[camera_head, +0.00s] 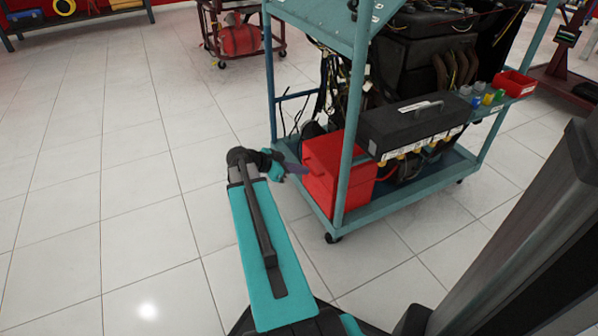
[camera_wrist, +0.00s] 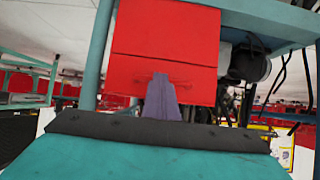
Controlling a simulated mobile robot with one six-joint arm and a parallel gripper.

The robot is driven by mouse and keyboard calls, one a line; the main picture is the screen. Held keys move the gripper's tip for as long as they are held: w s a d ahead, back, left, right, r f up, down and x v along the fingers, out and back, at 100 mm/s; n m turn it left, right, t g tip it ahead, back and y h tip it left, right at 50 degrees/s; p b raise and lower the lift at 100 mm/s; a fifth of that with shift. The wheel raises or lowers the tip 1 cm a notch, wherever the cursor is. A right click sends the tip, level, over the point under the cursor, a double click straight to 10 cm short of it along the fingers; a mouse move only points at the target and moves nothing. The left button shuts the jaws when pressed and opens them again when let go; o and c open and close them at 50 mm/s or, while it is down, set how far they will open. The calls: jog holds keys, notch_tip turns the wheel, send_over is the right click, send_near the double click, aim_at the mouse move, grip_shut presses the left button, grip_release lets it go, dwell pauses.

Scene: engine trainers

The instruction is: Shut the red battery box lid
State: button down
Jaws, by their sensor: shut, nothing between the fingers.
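The red battery box (camera_head: 325,178) stands on the lower shelf of the teal cart, behind its front post. It also shows in the wrist view (camera_wrist: 165,30), where the picture looks upside down. A crosswise line on the box face may mark the lid edge; I cannot tell clearly how far the lid is open. My gripper (camera_head: 300,169) is at the box's left side in the head view. Its purple fingers (camera_wrist: 161,82) are shut and empty. They overlap the box face in the wrist view; whether they touch it is unclear.
The teal cart post (camera_head: 350,140) stands in front of the box. A black case with a handle (camera_head: 412,122) is right of it, with hanging wires behind. A small red bin (camera_head: 514,83) sits at the cart's right end. The tiled floor at left is clear.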

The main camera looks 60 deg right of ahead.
jog(key=a+f+p+v, duration=0.1)
jog(key=p+v, duration=0.3)
jog(key=v, duration=0.7)
jog(key=shift+w+f+p, duration=0.2)
jog(key=shift+w+p, duration=0.15)
jog(key=shift+w, duration=0.05)
jog(key=shift+a, duration=0.15)
jog(key=shift+r, duration=0.15)
